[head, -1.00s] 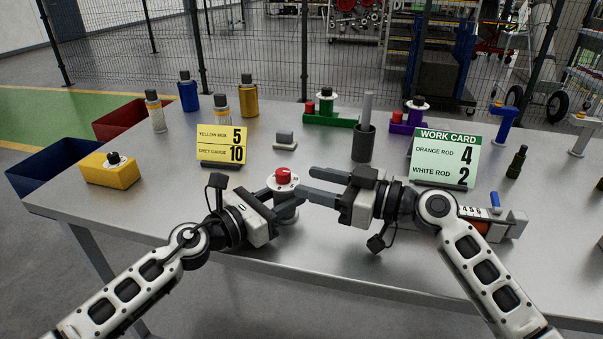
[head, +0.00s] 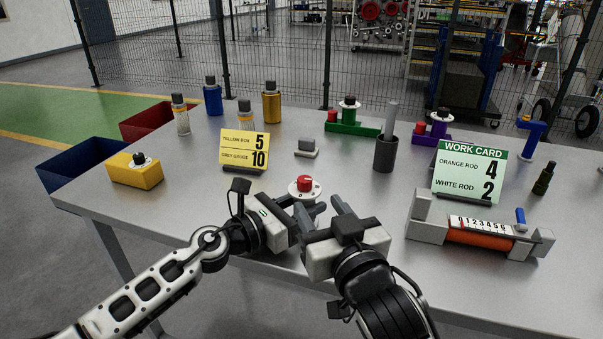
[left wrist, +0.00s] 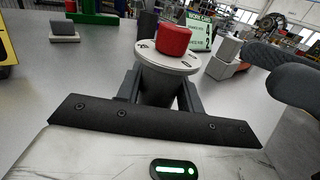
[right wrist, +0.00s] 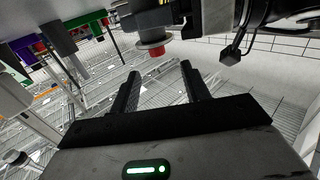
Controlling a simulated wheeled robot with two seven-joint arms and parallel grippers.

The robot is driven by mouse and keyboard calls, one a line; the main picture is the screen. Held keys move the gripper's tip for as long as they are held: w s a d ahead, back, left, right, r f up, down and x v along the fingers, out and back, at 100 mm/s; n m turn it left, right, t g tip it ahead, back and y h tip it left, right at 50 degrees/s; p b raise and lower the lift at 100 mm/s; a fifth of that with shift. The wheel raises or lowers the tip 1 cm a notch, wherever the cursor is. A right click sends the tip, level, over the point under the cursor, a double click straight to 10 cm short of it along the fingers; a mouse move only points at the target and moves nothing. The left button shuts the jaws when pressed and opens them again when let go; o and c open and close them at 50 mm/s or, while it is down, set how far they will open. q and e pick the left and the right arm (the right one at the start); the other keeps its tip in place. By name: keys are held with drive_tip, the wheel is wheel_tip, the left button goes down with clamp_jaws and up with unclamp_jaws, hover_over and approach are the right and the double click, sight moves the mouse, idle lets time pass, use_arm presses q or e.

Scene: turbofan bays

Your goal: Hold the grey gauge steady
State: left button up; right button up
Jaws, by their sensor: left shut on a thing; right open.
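The grey gauge (head: 304,190) has a white dial and a red knob on top and stands upright near the table's front edge. My left gripper (head: 292,207) is shut on its grey body below the dial. In the left wrist view the gauge (left wrist: 160,84) sits between the two fingers. My right gripper (head: 326,208) is open and empty, just right of the gauge and in front of it. In the right wrist view the gauge (right wrist: 153,46) shows beyond the open fingers (right wrist: 160,80), apart from them.
A yellow card (head: 244,152) and a small grey block (head: 306,148) stand behind the gauge. A yellow box (head: 135,172) is at left. A green work card (head: 468,172) and a counter fixture with an orange rod (head: 480,240) are at right.

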sight(302, 176)
drive_tip(key=shift+h, duration=0.3)
drive_tip(key=x, duration=1.1)
drive_tip(key=shift+w+r, duration=0.1)
drive_tip(key=shift+w, duration=0.1)
drive_tip(key=c, duration=1)
